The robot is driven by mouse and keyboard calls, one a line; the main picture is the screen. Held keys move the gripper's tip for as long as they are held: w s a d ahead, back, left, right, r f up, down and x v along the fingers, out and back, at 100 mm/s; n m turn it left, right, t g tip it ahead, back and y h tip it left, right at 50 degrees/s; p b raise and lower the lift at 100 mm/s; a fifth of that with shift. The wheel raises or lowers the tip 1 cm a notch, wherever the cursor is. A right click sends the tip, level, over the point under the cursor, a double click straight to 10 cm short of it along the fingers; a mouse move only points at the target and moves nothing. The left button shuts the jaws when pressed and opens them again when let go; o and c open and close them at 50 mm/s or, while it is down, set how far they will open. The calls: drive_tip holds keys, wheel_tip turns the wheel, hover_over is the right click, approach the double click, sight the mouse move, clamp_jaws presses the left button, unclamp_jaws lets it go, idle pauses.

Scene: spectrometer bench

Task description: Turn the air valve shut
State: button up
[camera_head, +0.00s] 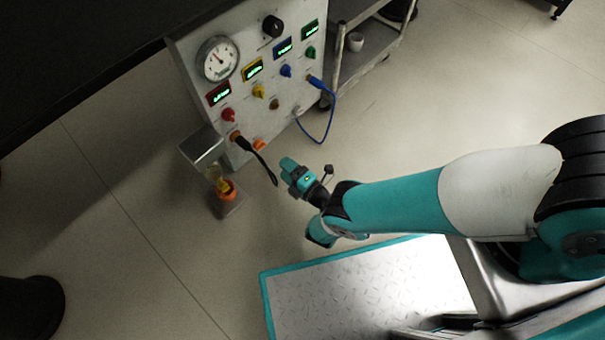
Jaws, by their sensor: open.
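A pale upright panel (198,92) at the upper left carries several coloured knobs: red (228,115), yellow (258,91), blue (286,71) and green (310,52). A small display in a matching colour sits above each. A larger black knob (272,26) is at the top. Labels are too small to read, so I cannot tell which knob is the air valve. My gripper (286,163) is open, small in view, in front of the panel's lower right and apart from the knobs. Its fingertips are hard to make out.
A round gauge (218,58) is on the panel. A black cable (262,164) hangs close to my gripper; a blue cable (331,118) loops at right. A metal stand (203,148) with an orange item (226,189) is below left. A cart (352,70) stands behind right.

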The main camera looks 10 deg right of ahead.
drive_tip(key=p+v, duration=0.2)
drive_tip(key=v, duration=0.4)
drive_tip(key=shift+s, duration=0.15)
drive_tip(key=shift+d, duration=0.1)
